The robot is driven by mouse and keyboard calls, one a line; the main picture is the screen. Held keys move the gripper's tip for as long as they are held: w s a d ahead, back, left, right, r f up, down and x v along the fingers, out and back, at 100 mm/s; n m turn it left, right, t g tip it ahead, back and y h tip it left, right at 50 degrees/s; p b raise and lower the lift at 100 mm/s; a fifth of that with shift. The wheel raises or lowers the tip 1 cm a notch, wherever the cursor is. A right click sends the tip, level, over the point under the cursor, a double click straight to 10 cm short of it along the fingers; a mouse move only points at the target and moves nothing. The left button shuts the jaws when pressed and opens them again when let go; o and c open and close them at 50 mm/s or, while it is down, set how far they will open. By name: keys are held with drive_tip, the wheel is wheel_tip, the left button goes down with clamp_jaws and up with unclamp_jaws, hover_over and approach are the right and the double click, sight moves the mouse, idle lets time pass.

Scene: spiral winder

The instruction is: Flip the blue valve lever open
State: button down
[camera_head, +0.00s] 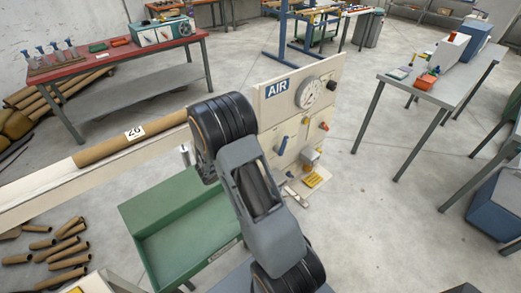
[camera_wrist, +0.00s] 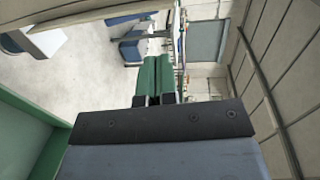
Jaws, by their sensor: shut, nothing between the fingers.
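The blue valve lever (camera_head: 283,145) is on the front of the cream AIR panel (camera_head: 268,107), below the AIR sign. It stands steeply, leaning slightly, and looks clear of my arm. In the head view my dark grey arm is left of the lever, and my gripper cannot be made out there. In the wrist view my gripper (camera_wrist: 157,64) shows two green-tipped fingers side by side, shut and empty. I cannot make out the lever in the wrist view.
A round gauge (camera_head: 308,92) and an orange knob (camera_head: 323,126) share the panel with the lever. A green bin (camera_head: 180,233) stands left of my arm. A cardboard tube (camera_head: 105,151) lies on a long cream beam. A grey table (camera_head: 455,84) is at the right, with open floor before it.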

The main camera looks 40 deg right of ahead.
drive_tip(key=shift+a+r, duration=0.1)
drive_tip(key=shift+a, duration=0.25)
drive_tip(key=s+d+r+m+g+y+b, duration=0.4)
drive_tip(key=s+d+m+y+b, duration=0.5)
drive_tip(key=m, duration=0.8)
drive_tip(key=w+a+r+m+t+y, duration=0.1)
drive_tip(key=m+t, duration=0.3)
drive_tip(key=m, duration=0.6)
drive_tip(key=w+a+r+m+t+y+p, duration=0.1)
drive_tip(key=w+m+t, duration=0.2)
drive_tip(key=m, duration=0.7)
drive_tip(key=shift+w+a+r+t, duration=0.35)
drive_tip(key=shift+a+r+t, duration=0.05)
drive_tip(key=shift+t, duration=0.2)
drive_tip(key=shift+f, duration=0.1)
